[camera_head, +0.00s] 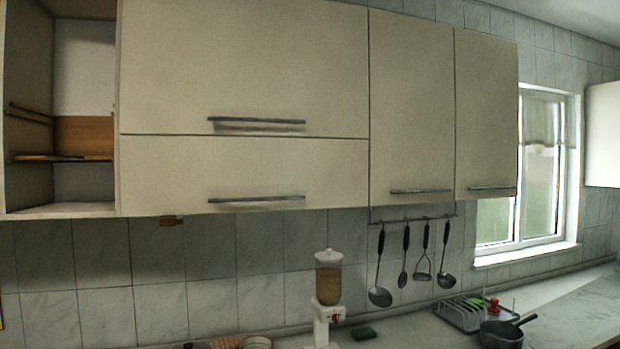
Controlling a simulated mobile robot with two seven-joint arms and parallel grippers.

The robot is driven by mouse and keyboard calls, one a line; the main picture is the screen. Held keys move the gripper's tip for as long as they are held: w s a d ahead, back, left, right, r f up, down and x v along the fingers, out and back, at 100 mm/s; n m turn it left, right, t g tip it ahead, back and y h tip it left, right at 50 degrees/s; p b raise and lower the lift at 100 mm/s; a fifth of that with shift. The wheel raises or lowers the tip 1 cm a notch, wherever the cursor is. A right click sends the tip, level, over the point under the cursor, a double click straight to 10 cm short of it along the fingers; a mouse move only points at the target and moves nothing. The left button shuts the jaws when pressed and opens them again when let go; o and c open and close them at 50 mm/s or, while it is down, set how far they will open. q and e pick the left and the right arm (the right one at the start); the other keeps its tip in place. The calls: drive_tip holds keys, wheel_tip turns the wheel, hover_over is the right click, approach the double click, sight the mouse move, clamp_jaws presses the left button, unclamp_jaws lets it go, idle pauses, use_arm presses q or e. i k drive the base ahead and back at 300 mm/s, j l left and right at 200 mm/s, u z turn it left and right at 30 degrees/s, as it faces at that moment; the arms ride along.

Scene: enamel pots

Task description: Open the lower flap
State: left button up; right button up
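The lower flap (300,172) is a wide, cream cabinet front in the upper row of cabinets. It is closed and flush with the front above it. Its dark horizontal bar handle (256,199) runs along its lower part. The upper flap (250,75) sits directly above it, also closed, with a similar handle (256,121) near its lower edge. Neither of my grippers shows in the head view.
An open shelf unit (85,209) adjoins on the left, two tall closed doors (411,110) on the right. Utensils (380,296) hang from a rail below. A dispenser (328,283), dish rack (462,315) and dark pan (500,335) stand on the counter (585,310). The space before the flap looks clear.

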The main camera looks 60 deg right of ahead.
sight(160, 176)
drive_tip(key=z, duration=1.55)
